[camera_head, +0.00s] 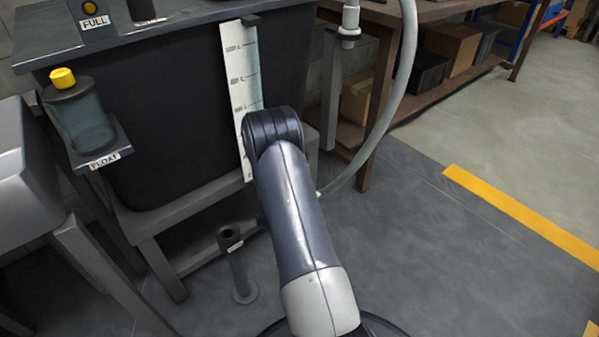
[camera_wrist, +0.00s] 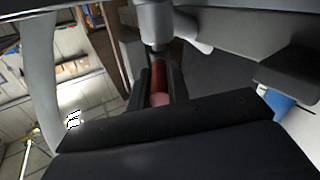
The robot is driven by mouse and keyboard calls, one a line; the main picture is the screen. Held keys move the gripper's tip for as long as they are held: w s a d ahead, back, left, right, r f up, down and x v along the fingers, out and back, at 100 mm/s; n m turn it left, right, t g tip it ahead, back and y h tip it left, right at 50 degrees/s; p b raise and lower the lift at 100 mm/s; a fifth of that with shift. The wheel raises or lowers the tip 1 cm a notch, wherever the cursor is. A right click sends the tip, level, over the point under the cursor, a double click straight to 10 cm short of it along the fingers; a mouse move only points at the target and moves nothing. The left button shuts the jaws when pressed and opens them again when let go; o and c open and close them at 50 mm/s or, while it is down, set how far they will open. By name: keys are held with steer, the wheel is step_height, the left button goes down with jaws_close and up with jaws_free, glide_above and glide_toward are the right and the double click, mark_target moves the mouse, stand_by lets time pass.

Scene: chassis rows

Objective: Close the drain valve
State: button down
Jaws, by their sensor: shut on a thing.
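In the wrist view, a red lever (camera_wrist: 158,76) lies between the two dark fingers of my gripper (camera_wrist: 160,86), which is shut on it. The lever reaches up to a grey fitting (camera_wrist: 155,22), which looks like the drain valve's body. Whether the valve is open or closed cannot be told from here. In the head view, my arm hides the gripper, the lever and the valve. The dark tank (camera_head: 165,110) stands behind my arm, with a white level scale (camera_head: 238,85) on its front.
A float jar (camera_head: 84,122) with a yellow cap sits on a bracket at the tank's left. A pale hose (camera_head: 388,110) curves down right of my arm. A short post (camera_head: 237,265) stands on the floor. Shelves with boxes (camera_head: 450,48) are behind. The floor at right is clear.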

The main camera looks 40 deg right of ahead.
steer(key=shift+w+g, duration=0.15)
steer(key=shift+g, duration=0.15)
steer(key=c, duration=1.3)
jaws_free()
steer(key=shift+c, duration=0.2)
steer(key=shift+a, duration=0.15)
steer(key=p+v, duration=0.2)
steer(key=v, duration=0.8)
steer(key=shift+s+a, duration=0.25)
steer(key=shift+f, duration=0.15)
